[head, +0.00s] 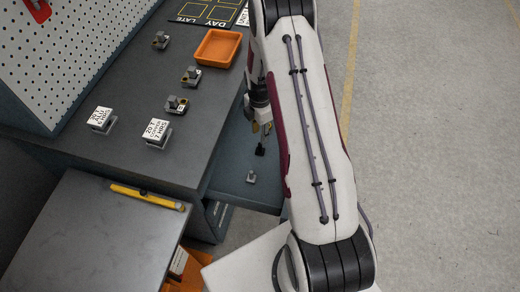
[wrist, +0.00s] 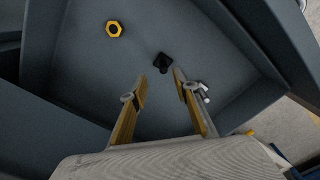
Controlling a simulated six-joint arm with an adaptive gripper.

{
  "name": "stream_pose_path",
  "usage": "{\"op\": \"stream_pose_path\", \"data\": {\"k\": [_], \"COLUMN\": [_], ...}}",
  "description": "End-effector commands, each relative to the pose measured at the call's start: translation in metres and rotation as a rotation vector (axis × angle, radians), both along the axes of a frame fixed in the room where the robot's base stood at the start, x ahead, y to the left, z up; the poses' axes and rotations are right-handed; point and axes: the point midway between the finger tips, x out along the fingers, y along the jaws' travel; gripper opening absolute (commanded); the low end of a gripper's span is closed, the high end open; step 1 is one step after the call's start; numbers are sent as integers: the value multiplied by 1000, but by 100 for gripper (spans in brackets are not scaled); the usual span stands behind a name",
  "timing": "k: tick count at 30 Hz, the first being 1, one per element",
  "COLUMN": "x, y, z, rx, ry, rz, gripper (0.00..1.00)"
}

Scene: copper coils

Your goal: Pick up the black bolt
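The black bolt (wrist: 163,62) lies in the grey drawer or bin. In the wrist view it sits just beyond the fingertips, nearer the right finger. My gripper (wrist: 159,80) is open, with one finger at each side and nothing between them. In the head view the black bolt (head: 260,151) shows as a small dark shape just below my gripper (head: 262,127), which is partly hidden by my arm. I cannot tell the exact height of the fingertips above the bolt.
A yellow hex nut (wrist: 114,29) lies at the upper left of the bin. A silver bolt (wrist: 204,93) is beside the right finger. Bin walls (wrist: 250,35) rise on the right. An orange tray (head: 217,48) and several small fixtures stand on the bench (head: 140,70).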

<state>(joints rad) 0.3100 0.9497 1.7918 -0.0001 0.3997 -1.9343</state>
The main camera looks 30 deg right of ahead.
Motion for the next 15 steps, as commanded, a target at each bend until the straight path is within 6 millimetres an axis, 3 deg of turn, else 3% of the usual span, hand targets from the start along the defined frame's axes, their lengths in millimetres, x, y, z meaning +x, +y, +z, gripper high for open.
{"op": "stream_pose_path", "data": {"k": [15], "x": [-1], "y": [0], "z": [-24], "rx": [0], "ry": [1], "rz": [-1], "gripper": [30]}}
